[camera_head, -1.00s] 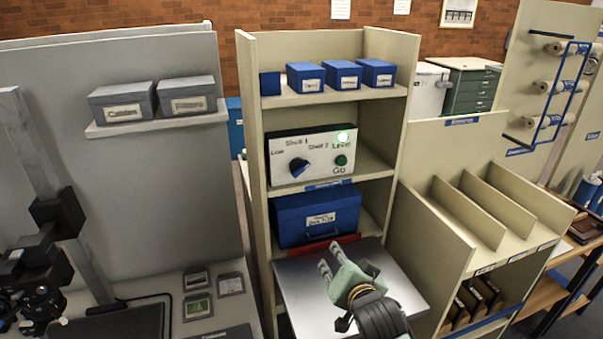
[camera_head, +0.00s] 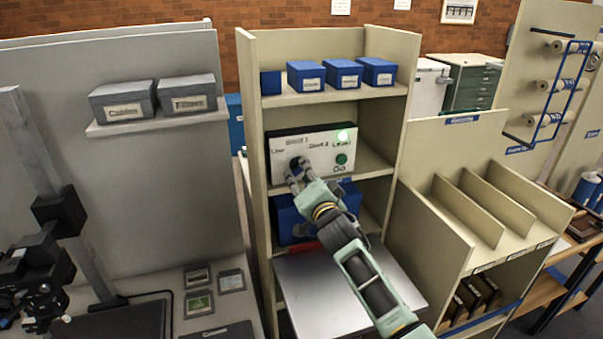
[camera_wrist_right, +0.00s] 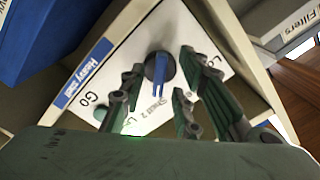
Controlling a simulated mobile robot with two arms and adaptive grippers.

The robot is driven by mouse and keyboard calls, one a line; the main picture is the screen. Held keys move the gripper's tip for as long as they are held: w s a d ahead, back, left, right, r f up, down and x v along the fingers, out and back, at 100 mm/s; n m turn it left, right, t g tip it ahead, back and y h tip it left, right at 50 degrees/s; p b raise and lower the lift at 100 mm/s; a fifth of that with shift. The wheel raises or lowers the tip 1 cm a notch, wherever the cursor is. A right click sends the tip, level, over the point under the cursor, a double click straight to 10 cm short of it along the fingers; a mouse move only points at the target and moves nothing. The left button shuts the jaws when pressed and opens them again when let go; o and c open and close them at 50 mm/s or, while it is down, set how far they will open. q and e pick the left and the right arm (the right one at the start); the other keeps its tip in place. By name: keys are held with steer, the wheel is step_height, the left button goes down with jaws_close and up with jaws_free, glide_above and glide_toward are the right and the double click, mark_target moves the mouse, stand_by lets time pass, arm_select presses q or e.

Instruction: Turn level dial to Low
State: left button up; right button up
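The white control panel (camera_head: 322,158) stands on the middle shelf, with a dark level dial (camera_head: 297,165), printed labels Low, Shelf 1 and Shelf 2, and a Go button (camera_head: 342,159). My right gripper (camera_head: 297,178) is at the dial and partly covers it. In the right wrist view the dial (camera_wrist_right: 160,72) lies between the two spread fingers, and its blue pointer is directed toward the Shelf 2 label, away from the Low side. I cannot tell whether the fingers touch it.
A large blue box (camera_head: 290,222) sits below the panel, partly behind my right arm. A metal tray (camera_head: 315,300) is under the arm. Small blue boxes (camera_head: 343,74) line the top shelf. The shelf's side walls (camera_head: 252,170) flank the panel.

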steer(key=shift+w+a, duration=0.2)
steer(key=shift+w, duration=0.5)
steer(key=shift+c, duration=0.3)
jaws_close()
